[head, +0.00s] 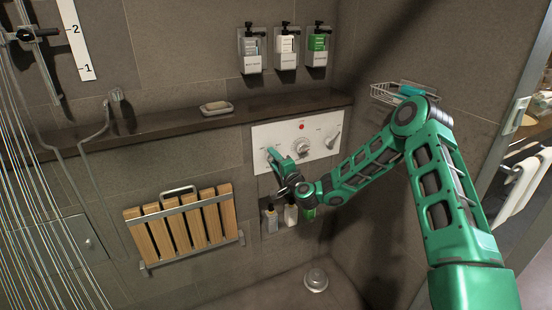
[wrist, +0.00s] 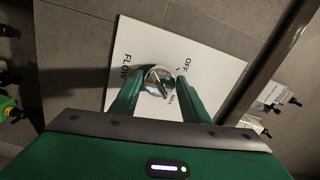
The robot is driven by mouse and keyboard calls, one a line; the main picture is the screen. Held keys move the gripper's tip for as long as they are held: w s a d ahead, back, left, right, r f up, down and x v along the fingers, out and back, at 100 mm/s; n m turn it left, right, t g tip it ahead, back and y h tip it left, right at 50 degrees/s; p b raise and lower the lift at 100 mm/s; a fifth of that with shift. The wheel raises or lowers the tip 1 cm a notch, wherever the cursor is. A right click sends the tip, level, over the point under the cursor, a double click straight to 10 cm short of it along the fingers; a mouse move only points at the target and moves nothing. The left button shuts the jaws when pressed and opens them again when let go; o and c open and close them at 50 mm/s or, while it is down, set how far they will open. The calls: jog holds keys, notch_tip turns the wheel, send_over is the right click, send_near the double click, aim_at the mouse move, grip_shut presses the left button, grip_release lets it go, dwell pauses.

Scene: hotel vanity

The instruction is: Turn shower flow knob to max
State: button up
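The white control panel (head: 334,140) is on the tiled wall below the ledge. In the wrist view, the chrome flow knob (wrist: 160,80) sits on this panel (wrist: 205,68), with the printed words FLOW, OFF and MAX around it. My gripper (head: 272,153) is at the left end of the panel and hides the flow knob in the head view. In the wrist view, my gripper (wrist: 160,82) is open, with one green finger on each side of the knob. Whether either finger touches the knob cannot be told.
A middle dial (head: 301,147) and a right lever (head: 333,140) are on the same panel. Bottles (head: 290,214) stand in a niche below. A wooden folding seat (head: 185,228) is at the left. Thin water streams (head: 40,200) fall at the far left.

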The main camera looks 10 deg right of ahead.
jog(key=shift+o, duration=1.2)
jog(key=shift+a, duration=0.2)
jog(key=shift+d, duration=0.2)
jog(key=shift+s, duration=0.1)
jog(key=v, duration=1.1)
jog(key=shift+r, duration=0.15)
